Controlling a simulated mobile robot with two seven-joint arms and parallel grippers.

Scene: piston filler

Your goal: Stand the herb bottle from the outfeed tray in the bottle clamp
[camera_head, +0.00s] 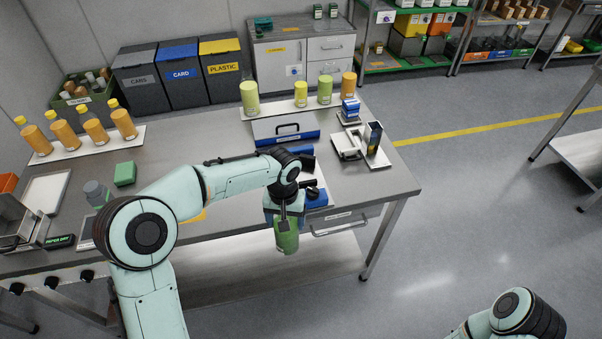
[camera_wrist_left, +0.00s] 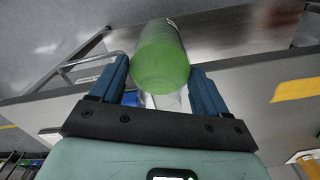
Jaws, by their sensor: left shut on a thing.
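My left gripper (camera_head: 284,217) is shut on a green bottle (camera_head: 287,237), the herb bottle by its colour. It holds the bottle in the air in front of the table's front edge. In the left wrist view the bottle (camera_wrist_left: 160,58) sits between the two blue fingers, tilted in that picture. A blue fixture with black knobs (camera_head: 316,197), perhaps the bottle clamp, is at the table's front edge just right of my gripper, partly hidden by my arm. Which tray is the outfeed tray I cannot tell. My right gripper is out of view.
Yellow and green containers, one green (camera_head: 325,90), stand along the table's back edge. Orange bottles (camera_head: 93,127) stand on a white board at the left. A white-and-blue machine (camera_head: 286,130) stands behind my wrist.

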